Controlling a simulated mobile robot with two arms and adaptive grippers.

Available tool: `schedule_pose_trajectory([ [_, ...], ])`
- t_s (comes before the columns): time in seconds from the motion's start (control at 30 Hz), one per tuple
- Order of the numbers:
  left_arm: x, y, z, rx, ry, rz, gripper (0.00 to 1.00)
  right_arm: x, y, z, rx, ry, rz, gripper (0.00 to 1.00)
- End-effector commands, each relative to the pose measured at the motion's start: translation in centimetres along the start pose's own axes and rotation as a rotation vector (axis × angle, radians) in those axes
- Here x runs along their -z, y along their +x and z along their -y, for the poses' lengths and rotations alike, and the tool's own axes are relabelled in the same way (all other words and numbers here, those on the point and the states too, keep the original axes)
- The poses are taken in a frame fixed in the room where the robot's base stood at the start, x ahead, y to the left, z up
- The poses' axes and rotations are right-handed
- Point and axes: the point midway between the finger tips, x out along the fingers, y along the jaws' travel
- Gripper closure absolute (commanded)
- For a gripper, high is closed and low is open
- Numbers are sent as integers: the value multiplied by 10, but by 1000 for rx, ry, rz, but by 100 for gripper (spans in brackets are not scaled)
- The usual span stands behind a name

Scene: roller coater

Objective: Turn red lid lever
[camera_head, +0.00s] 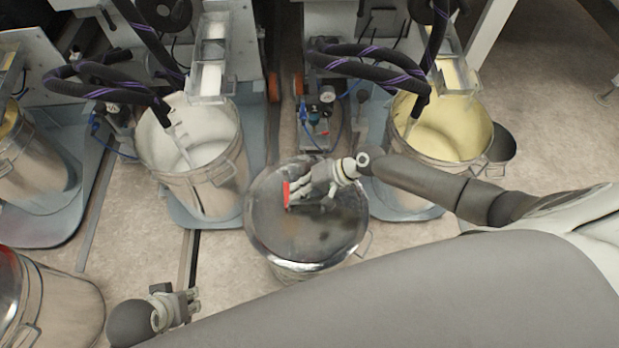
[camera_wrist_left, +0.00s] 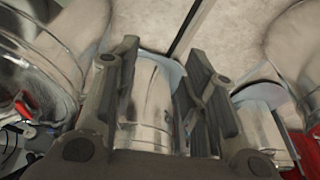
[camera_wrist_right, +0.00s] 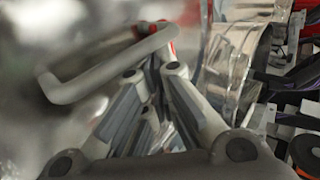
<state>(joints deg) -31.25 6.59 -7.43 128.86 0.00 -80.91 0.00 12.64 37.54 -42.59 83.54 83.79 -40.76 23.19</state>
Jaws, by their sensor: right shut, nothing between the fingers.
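The red lid lever (camera_head: 287,195) stands on the shiny metal lid (camera_head: 285,240) of the closed drum in the middle of the head view. My right gripper (camera_head: 299,196) is over the lid, right beside the lever, shut with nothing between its fingers. In the right wrist view, a bent grey bar (camera_wrist_right: 105,68) lies just past the fingertips, with red (camera_wrist_right: 168,32) near its far end. I cannot tell whether the fingers touch it. My left gripper (camera_head: 188,304) is open and empty at the lower left, away from the lid; its spread fingers show in the left wrist view (camera_wrist_left: 155,65).
An open drum with white contents (camera_head: 210,190) stands left of the lidded drum, and one with yellow contents (camera_head: 445,150) stands to the right. Black hoses (camera_head: 110,80) hang into both. Another metal drum (camera_head: 65,310) is at the lower left. Bare floor (camera_head: 215,265) lies between.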

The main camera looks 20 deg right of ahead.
Motion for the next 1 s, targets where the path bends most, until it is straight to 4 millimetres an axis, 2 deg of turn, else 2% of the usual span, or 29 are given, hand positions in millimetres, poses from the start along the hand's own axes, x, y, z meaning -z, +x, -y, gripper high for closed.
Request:
schedule_pose_trajectory([
  [0.33, -2, 16, -1, -2, 1, 7, 60, -1, 1, 1, 0, 12, -12, 100],
  [0.9, -4, 17, -1, -1, 1, 11, 60, 1, 1, 0, 0, 12, -13, 100],
  [1.0, -2, 13, -1, -1, 1, 8, 60, 4, 0, -1, 0, 12, -14, 100],
])
